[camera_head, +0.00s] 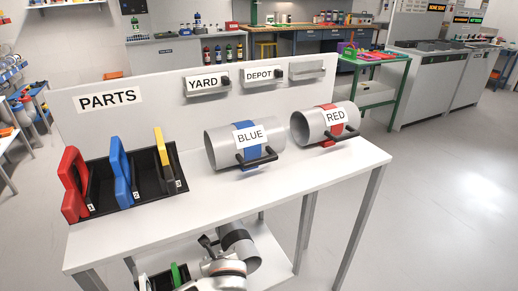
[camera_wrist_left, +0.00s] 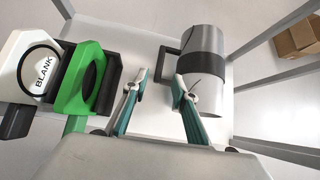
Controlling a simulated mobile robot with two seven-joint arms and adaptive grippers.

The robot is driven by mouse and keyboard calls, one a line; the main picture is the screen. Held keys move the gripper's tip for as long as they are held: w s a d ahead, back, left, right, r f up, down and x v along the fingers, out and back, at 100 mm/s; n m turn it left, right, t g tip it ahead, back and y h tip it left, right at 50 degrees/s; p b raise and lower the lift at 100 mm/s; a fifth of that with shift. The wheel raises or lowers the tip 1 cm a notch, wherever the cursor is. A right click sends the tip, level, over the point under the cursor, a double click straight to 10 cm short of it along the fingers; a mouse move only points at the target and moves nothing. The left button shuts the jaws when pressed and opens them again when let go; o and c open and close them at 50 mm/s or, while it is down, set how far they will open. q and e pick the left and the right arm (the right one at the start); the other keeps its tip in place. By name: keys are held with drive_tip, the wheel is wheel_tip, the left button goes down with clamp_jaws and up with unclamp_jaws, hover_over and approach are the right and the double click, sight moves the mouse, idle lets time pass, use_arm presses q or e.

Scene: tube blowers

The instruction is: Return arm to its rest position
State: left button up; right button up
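My left gripper (camera_wrist_left: 161,82) is open in the left wrist view, its two green-sided fingers apart with only white shelf between them. A grey tube with a black band (camera_wrist_left: 203,62) and a black handle lies to the right of the fingers. A green part (camera_wrist_left: 82,78) and a white part labelled BLANK (camera_wrist_left: 38,68) stand in a black holder to the left. In the head view my left arm (camera_head: 215,272) reaches over the lower shelf, partly covering the banded tube (camera_head: 240,245). My right gripper is in neither view.
The white upper table (camera_head: 225,192) carries the BLUE tube (camera_head: 220,147), the RED tube (camera_head: 310,125), and a black rack with red (camera_head: 72,185), blue (camera_head: 121,172) and yellow (camera_head: 161,146) parts. Table legs and shelf edges surround my left arm. A cardboard box (camera_wrist_left: 298,40) lies beyond.

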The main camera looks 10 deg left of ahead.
use_arm(q)
drive_tip(key=s+d+n+h+p, duration=0.6)
drive_tip(key=s+d+n, duration=0.2)
drive_tip(key=s+n, duration=0.45)
drive_tip(key=s+a+r+n+t+p, duration=0.1)
drive_tip(key=s+a+r+n+p, duration=0.1)
drive_tip(key=s+n, duration=0.4)
drive_tip(key=s+a+r+n+t+h+p, duration=0.1)
drive_tip(key=s+a+r+n+t+p, duration=0.1)
drive_tip(key=s+n, duration=0.4)
drive_tip(key=s+a+r+p, duration=0.1)
drive_tip(key=s+a+r, duration=0.1)
drive_tip(key=s, duration=0.3)
drive_tip(key=shift+a+p, duration=0.3)
drive_tip(key=shift+p, duration=0.05)
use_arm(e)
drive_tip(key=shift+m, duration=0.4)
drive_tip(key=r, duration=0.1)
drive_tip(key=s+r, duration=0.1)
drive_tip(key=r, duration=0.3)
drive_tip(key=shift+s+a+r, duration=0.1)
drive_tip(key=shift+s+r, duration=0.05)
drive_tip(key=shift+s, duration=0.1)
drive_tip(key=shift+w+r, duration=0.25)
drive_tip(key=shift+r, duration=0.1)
